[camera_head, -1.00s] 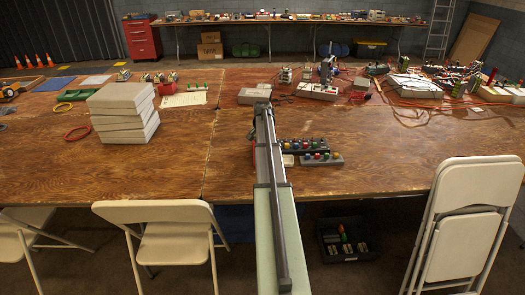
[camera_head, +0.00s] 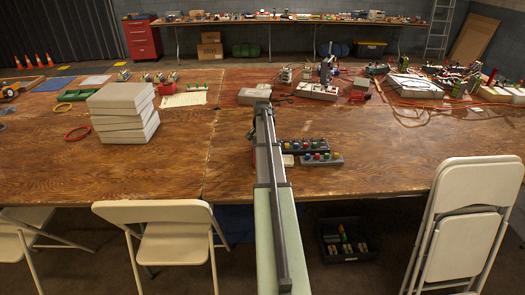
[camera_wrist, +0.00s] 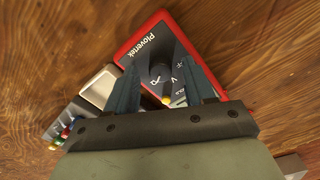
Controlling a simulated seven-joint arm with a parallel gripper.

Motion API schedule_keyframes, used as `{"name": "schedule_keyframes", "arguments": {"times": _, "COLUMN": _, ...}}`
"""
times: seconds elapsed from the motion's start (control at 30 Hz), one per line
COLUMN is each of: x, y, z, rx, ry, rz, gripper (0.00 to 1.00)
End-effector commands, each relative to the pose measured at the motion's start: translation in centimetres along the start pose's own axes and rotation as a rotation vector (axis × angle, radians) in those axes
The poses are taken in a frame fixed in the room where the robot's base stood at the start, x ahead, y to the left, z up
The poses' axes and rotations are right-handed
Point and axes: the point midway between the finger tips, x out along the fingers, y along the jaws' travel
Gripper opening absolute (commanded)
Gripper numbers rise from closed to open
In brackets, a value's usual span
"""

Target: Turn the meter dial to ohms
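The red-rimmed meter (camera_wrist: 130,49) with a dark face lettered "Plovertek" lies on the wooden table in the wrist view. A dark round dial (camera_wrist: 160,72) shows on its face, with white markings around it. A small yellow-tipped part (camera_wrist: 166,100) shows below the dial; I cannot tell clearly which marking the dial points at. My gripper (camera_wrist: 159,62) is open above the meter, one blue-grey finger on each side of the dial, with gaps visible. My gripper's palm hides the meter's lower part. In the head view my arm hides most of the meter.
A grey-and-silver box (camera_wrist: 98,88) and coloured knobs (camera_wrist: 60,135) lie left of the meter in the wrist view. In the head view, a black box with coloured knobs (camera_head: 290,145) and a grey one (camera_head: 334,160) lie right of my arm. Stacked pale blocks (camera_head: 122,112) stand left.

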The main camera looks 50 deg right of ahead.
Motion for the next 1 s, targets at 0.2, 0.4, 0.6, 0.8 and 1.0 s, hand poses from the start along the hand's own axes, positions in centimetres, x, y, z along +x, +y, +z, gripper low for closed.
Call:
{"name": "schedule_keyframes", "arguments": {"times": 0.2, "x": -0.1, "y": 0.0, "z": 0.0, "rx": -0.001, "ry": 0.000, "rz": 0.000, "gripper": 0.53}}
{"name": "schedule_keyframes", "arguments": {"times": 0.4, "x": -1.7, "y": 0.0, "z": 0.0, "rx": -0.001, "ry": 0.001, "rz": -0.001, "gripper": 0.53}}
{"name": "schedule_keyframes", "arguments": {"times": 0.6, "x": -5.3, "y": -0.1, "z": -0.1, "rx": -0.001, "ry": 0.002, "rz": -0.001, "gripper": 0.53}}
{"name": "schedule_keyframes", "arguments": {"times": 0.8, "x": -9.1, "y": -0.1, "z": -0.1, "rx": 0.000, "ry": 0.002, "rz": -0.001, "gripper": 0.53}}
{"name": "schedule_keyframes", "arguments": {"times": 1.0, "x": -12.0, "y": 0.0, "z": -0.1, "rx": 0.000, "ry": 0.001, "rz": -0.001, "gripper": 0.53}}
